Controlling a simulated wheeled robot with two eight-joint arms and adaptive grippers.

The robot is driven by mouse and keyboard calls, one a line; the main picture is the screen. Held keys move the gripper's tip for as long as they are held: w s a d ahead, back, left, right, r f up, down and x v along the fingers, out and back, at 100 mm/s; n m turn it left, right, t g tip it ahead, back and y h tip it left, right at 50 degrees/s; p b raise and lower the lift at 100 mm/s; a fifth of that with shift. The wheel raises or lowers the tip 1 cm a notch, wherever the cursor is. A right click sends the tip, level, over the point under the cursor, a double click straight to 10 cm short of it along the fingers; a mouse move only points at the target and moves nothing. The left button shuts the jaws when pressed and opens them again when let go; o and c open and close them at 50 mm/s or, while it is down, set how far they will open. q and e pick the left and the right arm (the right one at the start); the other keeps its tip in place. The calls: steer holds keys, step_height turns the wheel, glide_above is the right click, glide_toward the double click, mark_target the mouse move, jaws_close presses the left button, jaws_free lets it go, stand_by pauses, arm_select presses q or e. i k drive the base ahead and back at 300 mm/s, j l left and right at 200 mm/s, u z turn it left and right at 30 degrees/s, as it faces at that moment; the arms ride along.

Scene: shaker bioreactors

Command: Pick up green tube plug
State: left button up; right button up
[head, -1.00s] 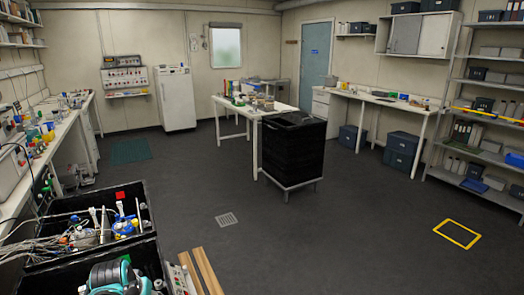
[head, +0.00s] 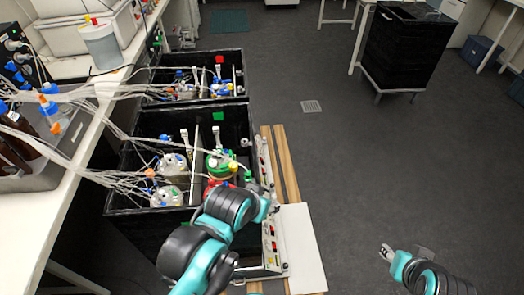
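A small green piece (head: 248,176), which may be the green tube plug, shows at the right side of the near black box (head: 124,192). It is too small to tell for sure. Close by, inside the box, is a vessel with a green top (head: 218,162). My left gripper (head: 268,192) is over the right rim of this box, just below and right of the green piece. The arm hides part of the box's front, and whether the fingers are open is unclear. My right gripper (head: 386,251) is over the floor at the lower right, away from the boxes; its fingers are too small to read.
The near box also holds steel-topped vessels (head: 173,163) with many pale tubes running left to the bench (head: 75,175). A second black box (head: 165,62) stands behind. A control panel (head: 270,245) lines the right side.

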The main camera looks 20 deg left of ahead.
mark_target(248, 177)
steer(key=k+j+u, duration=0.1)
steer(key=u, duration=0.25)
steer(key=k+j+u, duration=0.15)
steer(key=u, duration=0.2)
steer(key=k+j+u, duration=0.1)
steer(key=u, duration=0.25)
steer(key=z, duration=0.1)
steer(key=i+l, duration=0.05)
